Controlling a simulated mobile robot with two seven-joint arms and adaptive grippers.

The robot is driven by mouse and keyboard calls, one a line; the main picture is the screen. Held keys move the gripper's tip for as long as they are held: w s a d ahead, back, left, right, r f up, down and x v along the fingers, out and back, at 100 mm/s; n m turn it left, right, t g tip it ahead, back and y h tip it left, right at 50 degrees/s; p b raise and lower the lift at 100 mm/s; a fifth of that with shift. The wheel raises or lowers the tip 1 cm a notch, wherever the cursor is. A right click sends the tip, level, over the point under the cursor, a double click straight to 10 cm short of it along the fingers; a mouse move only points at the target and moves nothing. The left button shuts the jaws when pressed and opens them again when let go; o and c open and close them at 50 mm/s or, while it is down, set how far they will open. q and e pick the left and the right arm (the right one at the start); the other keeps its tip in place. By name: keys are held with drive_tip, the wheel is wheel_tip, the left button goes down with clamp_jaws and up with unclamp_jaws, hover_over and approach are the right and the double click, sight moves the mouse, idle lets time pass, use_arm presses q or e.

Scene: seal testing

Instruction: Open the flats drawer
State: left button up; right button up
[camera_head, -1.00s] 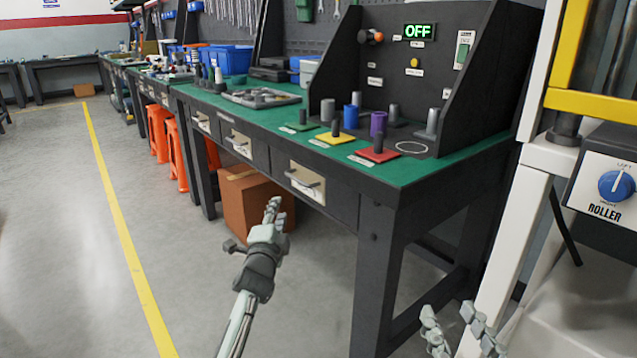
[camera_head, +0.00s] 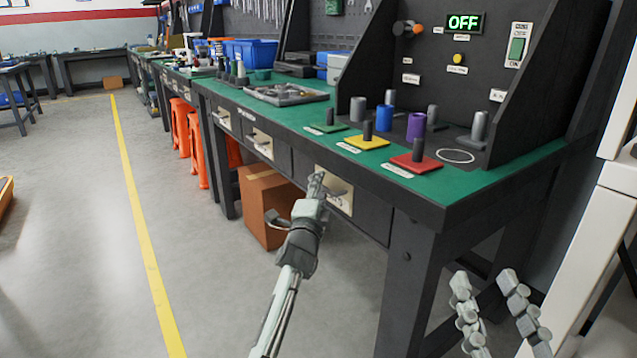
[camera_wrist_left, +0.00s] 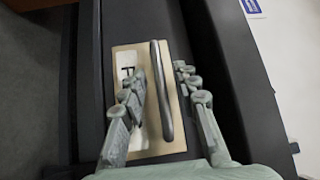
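The drawer front (camera_head: 371,216) under the bench's near end is flush with the bench. It has a cream plate (camera_head: 345,199) and a grey bar handle, partly hidden in the head view by my left gripper (camera_head: 316,180). In the left wrist view the handle (camera_wrist_left: 162,100) runs lengthwise between the fingers of my left gripper (camera_wrist_left: 160,72). Those fingers are open on either side of it, with gaps visible. The plate's label shows only a first letter like "F"; the rest is hidden. My right gripper (camera_head: 487,282) is open and empty beside the bench's near leg.
Two more drawers (camera_head: 262,144) (camera_head: 223,118) lie farther along the bench. A cardboard box (camera_head: 259,207) stands on the floor under the bench, near my left arm. Posts on coloured plates stand on the green top (camera_head: 480,180).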

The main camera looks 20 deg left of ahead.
use_arm(q)
drive_tip(key=shift+w, duration=0.25)
drive_tip(key=shift+r, duration=0.1)
clamp_jaws()
idle(0.3)
